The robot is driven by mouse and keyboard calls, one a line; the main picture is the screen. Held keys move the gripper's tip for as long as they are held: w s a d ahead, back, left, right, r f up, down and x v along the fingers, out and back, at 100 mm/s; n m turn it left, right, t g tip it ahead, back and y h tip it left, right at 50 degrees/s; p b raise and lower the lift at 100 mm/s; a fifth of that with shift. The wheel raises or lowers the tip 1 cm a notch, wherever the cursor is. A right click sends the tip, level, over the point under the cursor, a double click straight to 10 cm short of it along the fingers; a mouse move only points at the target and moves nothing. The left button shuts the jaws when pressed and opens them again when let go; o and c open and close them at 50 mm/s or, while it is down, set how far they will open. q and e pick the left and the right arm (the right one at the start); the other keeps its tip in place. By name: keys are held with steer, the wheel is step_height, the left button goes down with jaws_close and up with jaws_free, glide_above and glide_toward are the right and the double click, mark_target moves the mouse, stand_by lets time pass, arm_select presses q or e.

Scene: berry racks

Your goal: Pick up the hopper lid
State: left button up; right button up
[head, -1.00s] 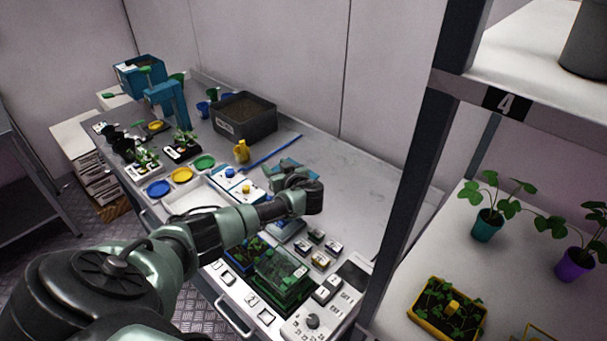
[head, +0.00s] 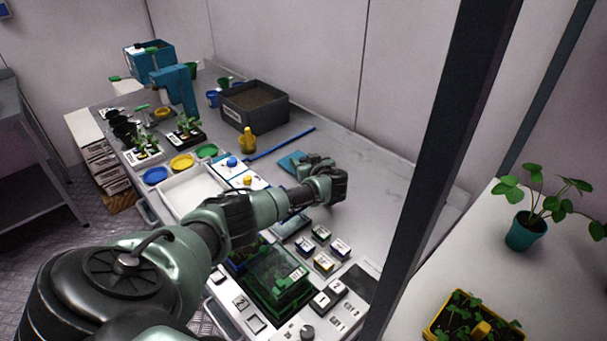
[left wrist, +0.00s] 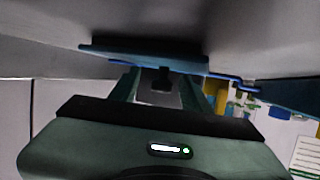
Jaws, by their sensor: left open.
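A flat teal-blue piece (head: 290,161), which looks like the hopper lid, lies on the bench right of the blue rod. My left gripper (head: 312,162) is just beside it, low over the bench, and partly hides it. In the left wrist view the left gripper (left wrist: 162,92) is open, with a small dark knob-like part (left wrist: 162,77) showing between its fingers. A teal plate (left wrist: 140,52) spans the view just beyond the fingertips. I cannot tell whether the fingers touch it. My right gripper is out of view.
A soil bin (head: 255,105), a yellow bottle (head: 248,141) and a blue rod (head: 281,143) stand or lie behind. Small boxes (head: 322,262) and a green clear-lidded tray (head: 277,282) are in front. A rack post (head: 435,150) rises at right. The bench's right part is clear.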

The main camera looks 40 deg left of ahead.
arm_select(q)
steer(key=shift+a, duration=0.25)
jaws_close()
steer(key=shift+r, duration=0.1)
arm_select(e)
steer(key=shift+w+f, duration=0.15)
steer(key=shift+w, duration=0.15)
